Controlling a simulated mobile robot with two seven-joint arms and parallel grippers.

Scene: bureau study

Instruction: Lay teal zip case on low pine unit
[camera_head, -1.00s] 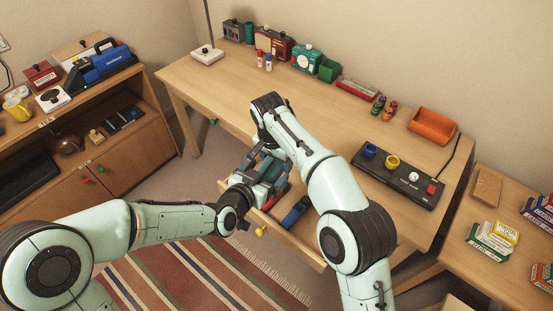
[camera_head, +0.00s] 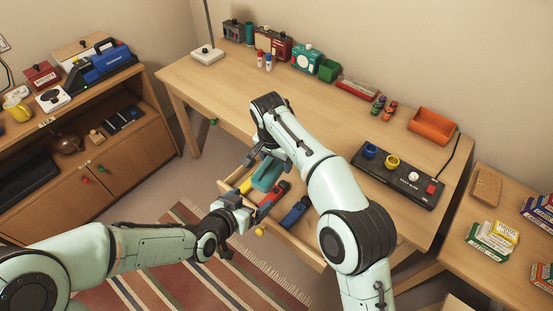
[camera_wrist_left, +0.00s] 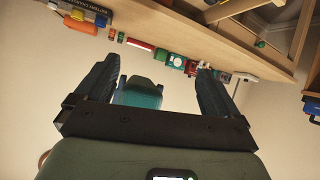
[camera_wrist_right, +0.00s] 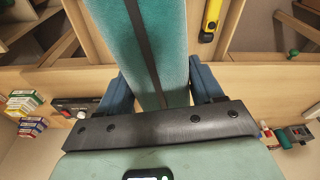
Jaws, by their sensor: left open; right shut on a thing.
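The teal zip case (camera_head: 266,175) is above the open desk drawer, in the grasp of my right gripper (camera_head: 268,155). In the right wrist view the case (camera_wrist_right: 150,45), with a dark zip line along it, runs between the two fingers. My left gripper (camera_head: 243,208) is open at the drawer's front left, below and apart from the case in the head view. In the left wrist view a teal shape shows between its fingers; I cannot tell what it is. The low pine unit (camera_head: 452,262) is at the lower right, beside the desk.
The open drawer (camera_head: 300,246) holds a red tool (camera_head: 272,198), a blue tool (camera_head: 296,212) and a yellow one. A cork-coloured block (camera_head: 487,188) and several boxes (camera_head: 490,242) stand on the low unit; bare top remains at its front left. A black panel (camera_head: 398,177) is on the desk.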

